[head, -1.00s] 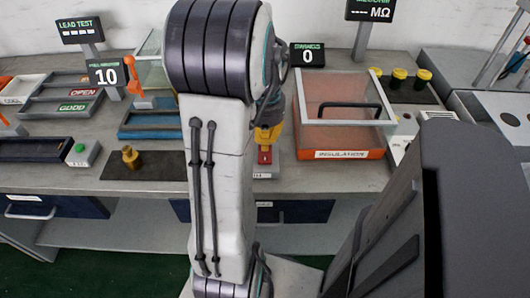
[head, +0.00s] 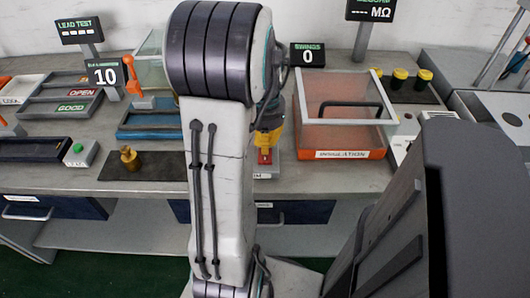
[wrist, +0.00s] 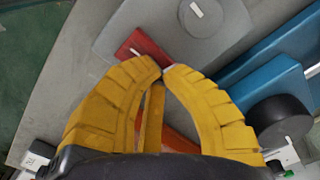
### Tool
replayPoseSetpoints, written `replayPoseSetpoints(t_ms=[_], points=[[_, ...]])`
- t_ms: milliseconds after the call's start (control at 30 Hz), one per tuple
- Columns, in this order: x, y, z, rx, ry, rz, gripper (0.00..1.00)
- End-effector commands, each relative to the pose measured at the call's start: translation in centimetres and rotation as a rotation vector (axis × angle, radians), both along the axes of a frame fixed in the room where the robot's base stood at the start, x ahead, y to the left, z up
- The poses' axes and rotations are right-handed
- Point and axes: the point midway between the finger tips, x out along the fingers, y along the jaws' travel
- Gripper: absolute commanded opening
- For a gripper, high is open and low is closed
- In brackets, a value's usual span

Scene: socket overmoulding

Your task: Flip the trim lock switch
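The trim lock switch appears as a small red piece (head: 264,157) on a grey unit (head: 266,171) at the bench's front edge. Only the end of the label, "M", shows there; my arm hides the rest. In the wrist view the red piece (wrist: 140,44) has a white mark and lies just beyond my fingertips, beside a grey plate with a round knob (wrist: 203,17). My gripper (head: 268,138) is directly above the red piece in the head view. In the wrist view its yellow fingers (wrist: 164,71) meet at the tips with nothing visibly held. I cannot tell whether they touch the switch.
A clear-lidded orange insulation box (head: 345,153) stands to the right. A blue fixture (head: 150,132) with an orange lever (head: 132,74) stands to the left. A brass piece (head: 130,158) sits on a dark mat (head: 165,168). Blue parts and a black cylinder (wrist: 280,120) lie right of my fingers.

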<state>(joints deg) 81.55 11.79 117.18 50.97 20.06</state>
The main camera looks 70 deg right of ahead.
Motion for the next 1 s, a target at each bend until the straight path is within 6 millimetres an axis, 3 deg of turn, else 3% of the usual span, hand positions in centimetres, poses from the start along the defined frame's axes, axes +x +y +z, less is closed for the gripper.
replayPoseSetpoints(t_ms=[433, 1000], points=[[0.0, 0.1, 0.2, 0.002, 0.001, 0.000, 0.00], [0.0, 0.0, 4.0, 0.000, 0.000, 0.000, 0.00]])
